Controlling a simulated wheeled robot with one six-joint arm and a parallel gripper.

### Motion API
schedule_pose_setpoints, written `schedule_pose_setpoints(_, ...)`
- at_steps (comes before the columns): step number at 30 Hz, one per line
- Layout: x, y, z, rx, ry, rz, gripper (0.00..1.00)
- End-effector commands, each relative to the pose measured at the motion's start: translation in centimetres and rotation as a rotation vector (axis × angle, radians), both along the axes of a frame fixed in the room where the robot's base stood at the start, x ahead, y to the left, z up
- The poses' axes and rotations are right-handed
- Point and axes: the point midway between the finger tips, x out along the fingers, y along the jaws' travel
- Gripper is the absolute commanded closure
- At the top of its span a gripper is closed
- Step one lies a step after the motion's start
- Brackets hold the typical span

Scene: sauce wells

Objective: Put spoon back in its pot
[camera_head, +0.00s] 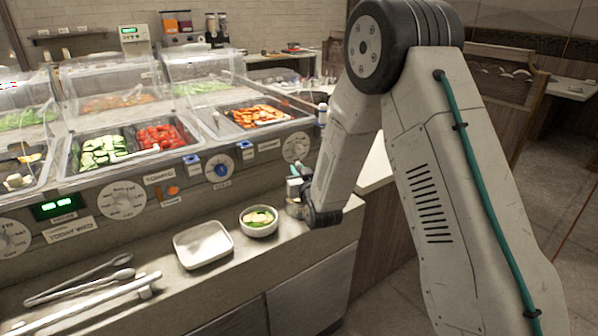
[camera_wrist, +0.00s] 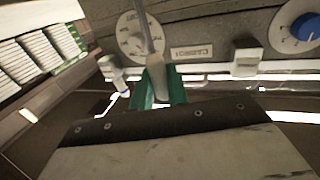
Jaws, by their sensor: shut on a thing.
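My gripper (camera_wrist: 158,92) has green fingers, shut on the pale handle of the spoon (camera_wrist: 157,76) in the wrist view. The spoon's thin stem runs up past a round dial on the counter front; its bowl end is out of view. In the head view my gripper (camera_head: 296,180) is small and partly hidden by my arm, near the counter's right end, and the spoon cannot be made out there. I cannot pick out the spoon's pot for sure in either view.
A white bowl with greens (camera_head: 259,221) and an empty white tray (camera_head: 203,245) stand on the lower ledge. Tongs (camera_head: 80,285) lie at the left. Food wells with cucumber (camera_head: 103,150), tomatoes (camera_head: 160,136) and carrots (camera_head: 256,116) sit behind under clear guards.

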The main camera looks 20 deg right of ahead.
Motion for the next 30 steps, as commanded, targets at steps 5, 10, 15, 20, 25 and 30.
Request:
schedule_pose_setpoints(5,0.0,-0.1,-0.1,0.000,0.000,-0.001,0.62)
schedule_pose_setpoints(10,0.0,-0.2,-0.1,0.000,0.000,-0.002,0.62)
schedule_pose_setpoints(15,-0.7,-0.2,0.2,0.000,0.001,-0.002,0.62)
schedule_pose_setpoints(20,-3.5,-0.2,0.2,0.000,0.003,-0.002,0.62)
schedule_pose_setpoints(25,-7.3,-0.2,0.2,0.000,0.002,-0.002,0.62)
schedule_pose_setpoints(30,-10.3,-0.2,0.2,0.000,0.002,-0.002,0.62)
